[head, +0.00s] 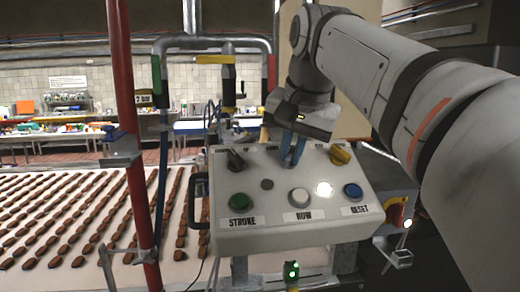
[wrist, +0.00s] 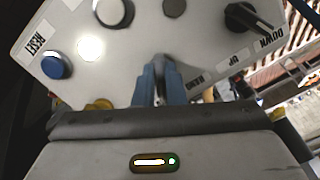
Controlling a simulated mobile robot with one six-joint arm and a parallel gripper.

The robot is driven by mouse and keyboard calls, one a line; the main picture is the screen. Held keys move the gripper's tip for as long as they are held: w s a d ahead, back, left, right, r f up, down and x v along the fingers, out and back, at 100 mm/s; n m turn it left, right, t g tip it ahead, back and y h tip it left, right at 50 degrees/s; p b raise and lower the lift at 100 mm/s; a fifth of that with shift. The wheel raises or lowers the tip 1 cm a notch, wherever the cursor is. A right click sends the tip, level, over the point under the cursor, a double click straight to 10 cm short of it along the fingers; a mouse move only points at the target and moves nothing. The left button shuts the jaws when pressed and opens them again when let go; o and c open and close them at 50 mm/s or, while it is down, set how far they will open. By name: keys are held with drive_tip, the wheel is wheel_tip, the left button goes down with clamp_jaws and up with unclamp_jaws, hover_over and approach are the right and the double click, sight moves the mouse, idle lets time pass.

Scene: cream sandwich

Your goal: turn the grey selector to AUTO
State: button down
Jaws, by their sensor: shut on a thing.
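The control panel (head: 290,232) has a sloping white face with knobs and buttons. My gripper (head: 291,160) reaches down to the back middle of this face. Its two blue fingers (wrist: 160,88) are shut on the grey selector (wrist: 167,66), of which only a little shows between the fingertips in the wrist view. The selector is hidden by the fingers in the head view. I see no AUTO label, and the selector's pointing direction cannot be told.
A black selector (head: 236,160) with UP and DOWN labels and a yellow knob (head: 340,154) flank my gripper. A green button (head: 239,202), a white button (head: 299,197), a lit white lamp (head: 324,189) and a blue button (head: 352,191) are in front. A red post (head: 129,120) stands left.

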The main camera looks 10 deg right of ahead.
drive_tip(key=c, duration=1.5)
unclamp_jaws()
drive_tip(key=shift+r, duration=0.1)
drive_tip(key=v, duration=0.7)
drive_tip(key=shift+s+r, duration=0.15)
drive_tip(key=shift+r, duration=0.2)
